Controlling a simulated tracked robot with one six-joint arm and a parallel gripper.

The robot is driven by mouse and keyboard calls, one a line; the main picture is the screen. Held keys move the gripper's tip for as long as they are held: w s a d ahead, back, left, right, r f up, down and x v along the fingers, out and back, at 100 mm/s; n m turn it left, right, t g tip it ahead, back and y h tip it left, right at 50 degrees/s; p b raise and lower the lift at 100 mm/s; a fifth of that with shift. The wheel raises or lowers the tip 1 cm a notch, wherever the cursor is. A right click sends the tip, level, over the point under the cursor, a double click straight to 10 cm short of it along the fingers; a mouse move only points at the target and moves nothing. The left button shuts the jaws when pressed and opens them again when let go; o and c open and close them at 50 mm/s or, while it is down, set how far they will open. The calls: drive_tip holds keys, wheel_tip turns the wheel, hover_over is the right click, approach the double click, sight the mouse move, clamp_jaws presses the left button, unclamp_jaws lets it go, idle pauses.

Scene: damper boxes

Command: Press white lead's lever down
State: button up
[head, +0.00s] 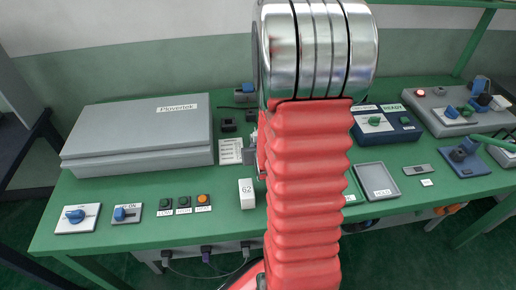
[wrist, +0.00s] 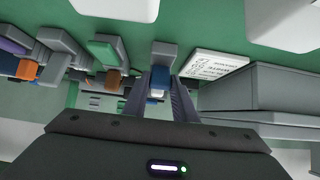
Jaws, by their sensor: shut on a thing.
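In the wrist view my gripper (wrist: 161,88) reaches forward with its two dark fingers close together. They are shut on a small blue piece with a white part (wrist: 157,94), at the front of a grey block (wrist: 163,54). I cannot tell whether the blue piece is the white lead's lever, or how far down it is. To its left are grey blocks with orange parts (wrist: 113,80) and a green-topped block (wrist: 103,48). In the head view my red arm hides my gripper and most of this group; only a grey edge of it (head: 250,155) shows.
A big grey case (head: 145,130) stands on the green table at left; its wall (wrist: 265,88) is close right of my gripper in the wrist view. A printed white card (wrist: 215,64) lies beside the fingers. A white block marked 62 (head: 246,194) stands near the front.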

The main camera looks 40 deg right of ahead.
drive_tip(key=shift+a+f, duration=0.15)
drive_tip(key=shift+a, duration=0.15)
drive_tip(key=o, duration=1)
drive_tip(key=shift+d, duration=0.15)
drive_tip(key=shift+o, duration=0.2)
drive_tip(key=shift+r, duration=0.2)
drive_tip(key=shift+r, duration=4.85)
